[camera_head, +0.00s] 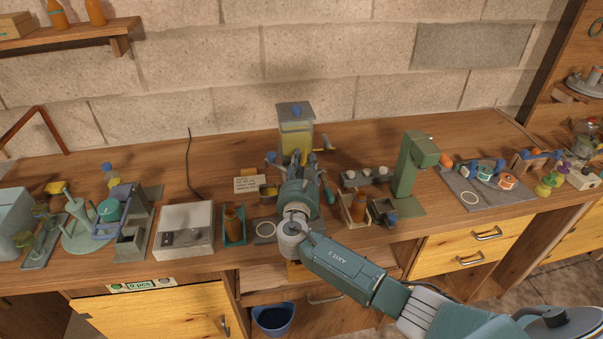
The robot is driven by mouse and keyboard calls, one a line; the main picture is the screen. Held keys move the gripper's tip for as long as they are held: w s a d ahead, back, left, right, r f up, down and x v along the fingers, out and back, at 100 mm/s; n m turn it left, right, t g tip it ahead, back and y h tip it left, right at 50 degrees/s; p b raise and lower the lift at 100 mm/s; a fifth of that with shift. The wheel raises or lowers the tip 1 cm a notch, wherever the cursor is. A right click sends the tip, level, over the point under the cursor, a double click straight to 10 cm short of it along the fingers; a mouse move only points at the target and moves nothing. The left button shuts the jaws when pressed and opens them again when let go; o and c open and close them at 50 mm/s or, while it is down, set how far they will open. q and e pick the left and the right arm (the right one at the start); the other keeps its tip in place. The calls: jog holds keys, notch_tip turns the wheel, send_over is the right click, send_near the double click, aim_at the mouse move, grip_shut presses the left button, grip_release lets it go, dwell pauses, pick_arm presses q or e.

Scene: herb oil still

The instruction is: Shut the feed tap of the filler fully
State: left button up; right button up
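The filler stands at the middle back of the bench, with a tank (296,137) of yellow liquid under a grey lid with a blue knob. A dark-handled lever (326,144) sticks out at the tank's right side. My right arm comes in from the lower right, and my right gripper (297,165) is in front of the filler's lower part. The gripper and wrist hide much of that part, so I cannot make out the feed tap. I cannot tell whether the fingers are open or touching anything. My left gripper is out of view.
An amber bottle in a teal tray (234,241) and a grey box device (185,232) stand left of my wrist. A blue bin (272,320) sits below the bench.

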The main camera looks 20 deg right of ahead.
jog(key=v, duration=1.1)
jog(key=shift+s, duration=0.15)
